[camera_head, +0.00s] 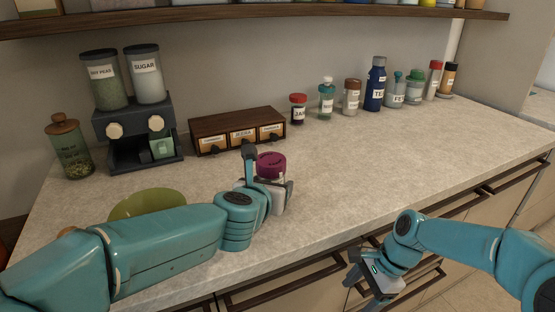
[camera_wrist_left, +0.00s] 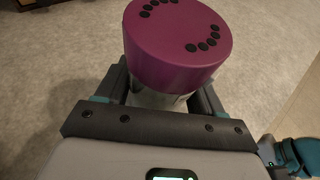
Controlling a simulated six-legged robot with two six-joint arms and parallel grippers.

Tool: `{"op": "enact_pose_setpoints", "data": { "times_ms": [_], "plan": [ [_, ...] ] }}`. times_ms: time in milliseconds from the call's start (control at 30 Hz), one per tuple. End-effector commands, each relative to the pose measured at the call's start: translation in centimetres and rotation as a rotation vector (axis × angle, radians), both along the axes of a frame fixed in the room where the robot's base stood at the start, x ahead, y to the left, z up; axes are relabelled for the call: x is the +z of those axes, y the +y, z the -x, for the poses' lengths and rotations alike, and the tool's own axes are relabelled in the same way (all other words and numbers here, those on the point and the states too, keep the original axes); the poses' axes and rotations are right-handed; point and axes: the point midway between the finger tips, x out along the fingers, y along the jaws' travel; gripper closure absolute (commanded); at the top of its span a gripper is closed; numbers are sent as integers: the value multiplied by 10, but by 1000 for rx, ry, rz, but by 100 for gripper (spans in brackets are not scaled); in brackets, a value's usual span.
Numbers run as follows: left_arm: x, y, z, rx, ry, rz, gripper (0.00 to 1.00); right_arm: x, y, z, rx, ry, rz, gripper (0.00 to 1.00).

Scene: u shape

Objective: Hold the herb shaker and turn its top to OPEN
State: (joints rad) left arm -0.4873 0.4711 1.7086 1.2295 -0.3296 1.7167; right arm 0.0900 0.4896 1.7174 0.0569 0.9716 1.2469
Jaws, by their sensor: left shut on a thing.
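The herb shaker has a purple top (camera_head: 270,164) and a pale body, and stands upright at the counter's middle. In the left wrist view the purple top (camera_wrist_left: 178,40) shows two arcs of black dots; no OPEN word can be read. My left gripper (camera_head: 268,187) is shut on the shaker's body, just below the top, with a dark finger on either side. Most of the body is hidden by the gripper. My right gripper (camera_head: 358,282) is low in front of the counter's edge, apart from the shaker; its fingers look spread and empty.
A green bowl (camera_head: 148,202) sits behind my left forearm. A small drawer box (camera_head: 238,128), a dispenser with jars (camera_head: 138,125) and a lidded glass jar (camera_head: 70,150) stand at the back. Several bottles line the back right, including a blue one (camera_head: 375,85). The right counter is clear.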

Motion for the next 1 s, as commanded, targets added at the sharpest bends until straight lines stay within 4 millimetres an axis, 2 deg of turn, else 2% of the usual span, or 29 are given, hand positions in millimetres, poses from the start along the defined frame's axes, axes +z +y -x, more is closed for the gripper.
{"op": "enact_pose_setpoints", "data": {
  "times_ms": [33, 167, 200, 300, 400, 500, 600, 700, 833, 1000],
  "plan": [
    [0, 0, 0, 0, -1, 0, 81, 31, -7, -4, -68, 21, -3, 24],
    [1, 0, 0, 0, -1, 0, 81, 109, -16, -1, -254, 102, -38, 24],
    [1, 0, 0, 0, -1, 0, 81, 137, -14, 0, -312, 117, -69, 24],
    [0, 0, 0, 0, -1, 0, 81, 199, 4, -5, -429, 118, -207, 24],
    [1, 0, 0, 0, -1, 0, 81, 236, 32, -26, -488, 69, -381, 24],
    [1, 0, 0, 0, -2, 1, 81, 265, 54, -49, -533, 10, -539, 24],
    [1, 0, 0, 0, -1, 0, 81, 292, 69, -65, -575, -31, -667, 24],
    [1, 0, 0, 0, -1, 0, 81, 310, 77, -76, -606, -54, -752, 24],
    [1, 0, 0, 0, -1, 0, 81, 317, 85, -83, -621, -62, -794, 24],
    [1, 0, 0, 0, -2, 1, 81, 305, 110, -95, -620, -60, -794, 24]
  ]
}}
